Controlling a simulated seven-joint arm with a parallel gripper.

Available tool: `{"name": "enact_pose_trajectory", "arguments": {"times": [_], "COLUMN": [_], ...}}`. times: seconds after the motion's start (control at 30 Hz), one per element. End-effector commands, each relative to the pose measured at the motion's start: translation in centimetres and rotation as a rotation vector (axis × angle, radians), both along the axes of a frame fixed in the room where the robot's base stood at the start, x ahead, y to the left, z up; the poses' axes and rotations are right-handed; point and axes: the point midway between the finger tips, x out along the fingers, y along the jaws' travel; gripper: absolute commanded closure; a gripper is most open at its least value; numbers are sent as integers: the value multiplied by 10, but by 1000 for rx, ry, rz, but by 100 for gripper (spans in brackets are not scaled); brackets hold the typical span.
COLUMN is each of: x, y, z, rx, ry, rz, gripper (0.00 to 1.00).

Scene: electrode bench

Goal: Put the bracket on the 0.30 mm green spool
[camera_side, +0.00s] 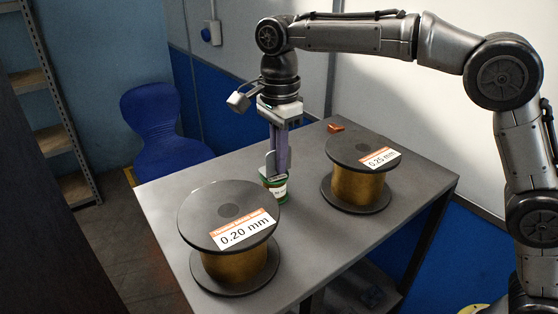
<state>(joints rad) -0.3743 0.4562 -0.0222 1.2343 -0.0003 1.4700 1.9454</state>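A small green-and-white spool (279,191) stands on the table between two large spools; its label is too small to read. My gripper (276,170) points straight down right over it, with the fingertips at its top. A light grey piece (268,164) shows at the left of the fingertips; I cannot tell whether it is the bracket or part of a finger. I cannot see a gap between the fingers.
A large dark-flanged spool marked 0.20 mm (229,215) stands front left of my gripper. Another marked 0.25 mm (362,150) stands to the right. The grey table (330,232) is bare at the front right. A blue chair (158,125) stands behind the table's left side.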

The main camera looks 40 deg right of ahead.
Motion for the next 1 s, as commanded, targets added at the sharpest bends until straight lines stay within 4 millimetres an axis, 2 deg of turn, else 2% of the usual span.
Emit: {"name": "enact_pose_trajectory", "arguments": {"times": [0.1, 0.47, 0.5, 0.63, 1.0], "x": [0, 0, 0, 0, 0], "y": [0, 0, 0, 0, 0], "z": [-7, -11, -11, -11, -7], "rx": [0, 0, 0, 0, 0], "ry": [-1, 0, 0, 0, -2], "rz": [0, 0, 0, 0, 0], "gripper": [100, 100, 92, 68, 67]}}
